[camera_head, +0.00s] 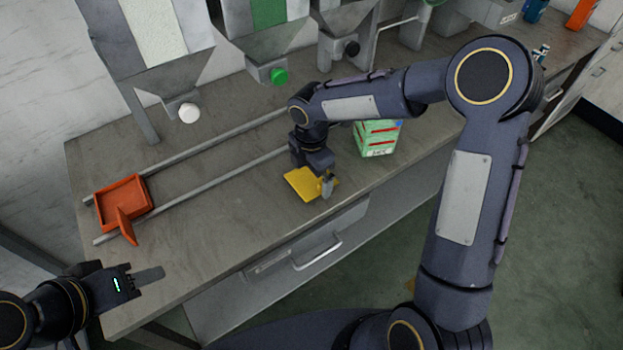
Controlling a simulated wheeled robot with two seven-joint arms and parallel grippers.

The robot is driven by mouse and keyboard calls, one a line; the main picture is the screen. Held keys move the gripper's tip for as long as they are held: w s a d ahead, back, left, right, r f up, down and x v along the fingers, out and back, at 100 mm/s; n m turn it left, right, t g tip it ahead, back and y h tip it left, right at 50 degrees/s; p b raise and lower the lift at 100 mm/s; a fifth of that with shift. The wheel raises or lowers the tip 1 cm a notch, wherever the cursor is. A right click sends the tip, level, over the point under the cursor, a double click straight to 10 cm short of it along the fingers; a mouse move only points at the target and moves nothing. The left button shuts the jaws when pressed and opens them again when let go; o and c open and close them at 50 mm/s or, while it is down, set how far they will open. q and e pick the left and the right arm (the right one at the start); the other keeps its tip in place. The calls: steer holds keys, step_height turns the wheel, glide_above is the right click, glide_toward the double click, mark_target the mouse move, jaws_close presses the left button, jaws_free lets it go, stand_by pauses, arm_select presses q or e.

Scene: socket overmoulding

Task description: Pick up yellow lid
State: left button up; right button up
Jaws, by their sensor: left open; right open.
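The yellow lid (301,185) lies flat on the grey table, near its front edge and right of the middle. My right gripper (326,184) points down at the lid's right side, with its fingers over or beside that edge. The gripper is open; I cannot tell whether a finger touches the lid. The wrist hides the lid's back right part. My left gripper (150,275) is open and empty at the lower left, by the table's left front corner and far from the lid.
A green box (376,140) stands behind the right gripper. Hoppers with a white knob (188,113) and a green knob (279,76) line the back. The front left tabletop is clear.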

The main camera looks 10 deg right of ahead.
steer(key=shift+c, duration=0.4)
steer(key=c, duration=0.7)
steer(key=shift+o, duration=0.2)
steer(key=shift+r, duration=0.1)
